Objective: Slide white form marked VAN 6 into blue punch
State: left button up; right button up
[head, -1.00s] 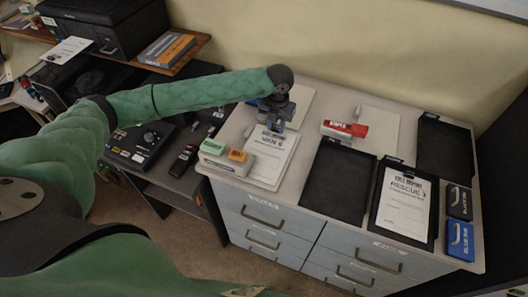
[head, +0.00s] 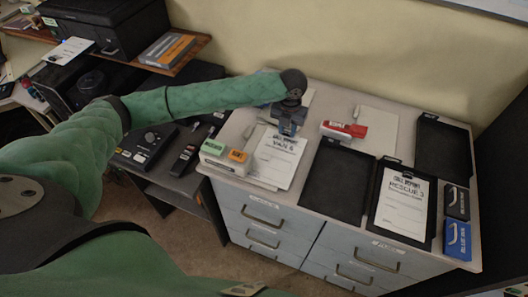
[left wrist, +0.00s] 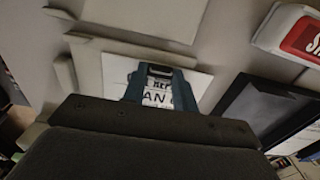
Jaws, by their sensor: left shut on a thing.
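The white form marked VAN 6 (head: 275,165) is at the left front of the pale cabinet top. Its far edge is in my left gripper (head: 288,128), which is shut on it. In the left wrist view the form (left wrist: 197,86) shows between and beside the blue-grey fingers (left wrist: 160,92), with part of the lettering visible. Whether the form touches the surface I cannot tell. A blue block (head: 458,239) with a white curved bar, at the right front edge, appears to be the blue punch. It stands well away from the gripper. My right gripper is out of view.
Green (head: 214,147) and orange (head: 237,156) labelled blocks stand left of the form. Another tray (head: 378,222) holds a RESCUE 3 form (head: 404,203). A dark block (head: 456,201) sits behind the blue one.

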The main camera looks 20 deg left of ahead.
aim_at(296, 138)
pick_arm(q)
jog(key=shift+d+p, duration=0.4)
jog(key=shift+d, duration=1.3)
jog(key=shift+r, duration=0.15)
notch_tip(296, 138, up, 7)
jog(key=p, duration=0.5)
jog(key=shift+p, duration=0.35)
jog(key=shift+s+r, duration=0.1)
